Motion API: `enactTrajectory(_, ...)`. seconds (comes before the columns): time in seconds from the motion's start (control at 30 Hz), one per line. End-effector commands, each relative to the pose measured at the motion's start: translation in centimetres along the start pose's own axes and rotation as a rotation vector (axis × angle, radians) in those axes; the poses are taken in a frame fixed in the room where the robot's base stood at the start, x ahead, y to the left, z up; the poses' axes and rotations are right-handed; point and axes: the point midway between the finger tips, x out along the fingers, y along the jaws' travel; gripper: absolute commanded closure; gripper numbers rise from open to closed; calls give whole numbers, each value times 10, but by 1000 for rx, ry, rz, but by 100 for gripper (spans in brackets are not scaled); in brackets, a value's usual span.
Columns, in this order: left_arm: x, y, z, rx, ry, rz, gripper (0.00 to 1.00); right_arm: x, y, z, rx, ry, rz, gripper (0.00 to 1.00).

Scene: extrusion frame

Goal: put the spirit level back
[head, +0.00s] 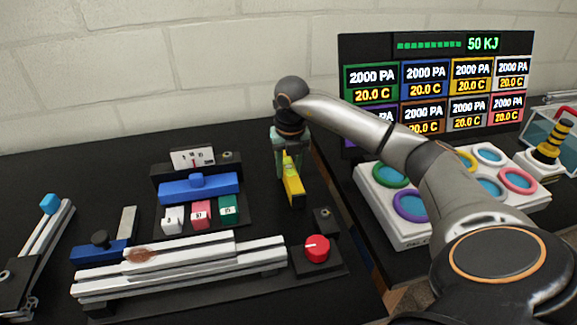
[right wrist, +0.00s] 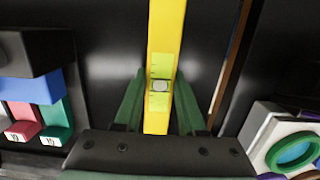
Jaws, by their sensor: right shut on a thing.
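The spirit level is a yellow bar (head: 292,183) with a pale green vial. In the head view it lies below my right gripper (head: 285,160), over the dark table right of the block rack. My right gripper is shut on the spirit level. In the right wrist view the level (right wrist: 166,40) runs up from between the green fingers (right wrist: 158,105), with its vial near the fingertips. I cannot tell whether it touches the table. My left gripper is not in view.
A rack with a blue bar (head: 200,187) and several small blocks stands left of the level. A silver extrusion rail (head: 180,268) and a red knob (head: 317,248) are in front. A white panel with coloured rings (head: 409,204) is at right, before a display screen (head: 437,82).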

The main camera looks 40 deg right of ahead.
Motion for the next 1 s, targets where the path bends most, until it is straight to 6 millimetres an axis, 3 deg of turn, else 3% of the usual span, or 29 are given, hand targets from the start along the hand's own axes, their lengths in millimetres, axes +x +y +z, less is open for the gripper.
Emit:
enactTrajectory(0.33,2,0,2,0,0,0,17,4,0,0,1,-1,2,100)
enactTrajectory(0.37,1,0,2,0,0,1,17,3,0,0,1,-1,1,57)
enactTrajectory(0.6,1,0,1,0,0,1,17,3,0,0,1,0,1,31)
enactTrajectory(0.87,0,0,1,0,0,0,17,1,0,0,1,0,1,31)
enactTrajectory(1.0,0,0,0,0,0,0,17,-11,1,1,1,-4,4,31)
